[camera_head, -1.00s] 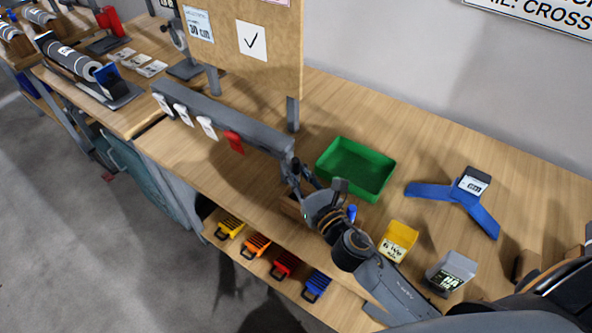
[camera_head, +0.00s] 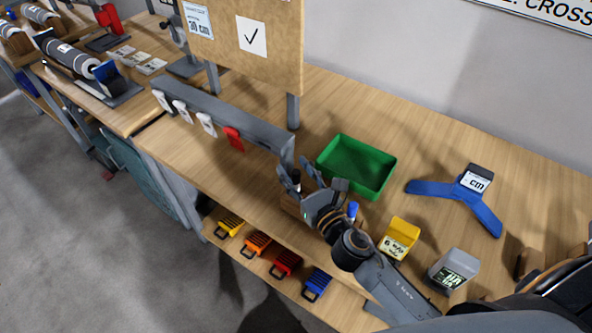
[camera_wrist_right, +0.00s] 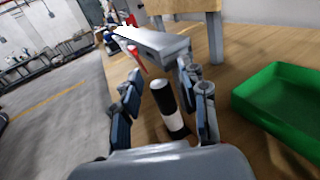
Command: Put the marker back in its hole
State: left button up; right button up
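The marker (camera_wrist_right: 168,108), a black and white cylinder, stands nearly upright between the fingers of my right gripper (camera_wrist_right: 160,80) in the wrist view. The fingers are spread, with gaps visible on both sides of the marker. In the head view my right gripper (camera_head: 296,172) is over the front of the bench, above a wooden block (camera_head: 291,207). The block is largely covered by the gripper, and its hole is hidden. I cannot tell whether the marker's lower end sits in the hole. A blue-topped item (camera_head: 352,211) shows beside my wrist. My left gripper is out of view.
A green tray (camera_head: 332,177) lies just right of the gripper. A grey rail with white and red tags (camera_head: 233,139) is to its left. A yellow block (camera_head: 399,238), a grey block (camera_head: 453,270) and a blue stand (camera_head: 483,216) are farther right. Coloured bins (camera_head: 286,264) sit below.

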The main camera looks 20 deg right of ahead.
jog(key=shift+s+f, duration=0.15)
jog(key=shift+f, duration=0.1)
jog(key=shift+s, duration=0.25)
jog(key=v, duration=1.1)
jog(key=shift+r, duration=0.15)
jog(key=shift+s, duration=0.1)
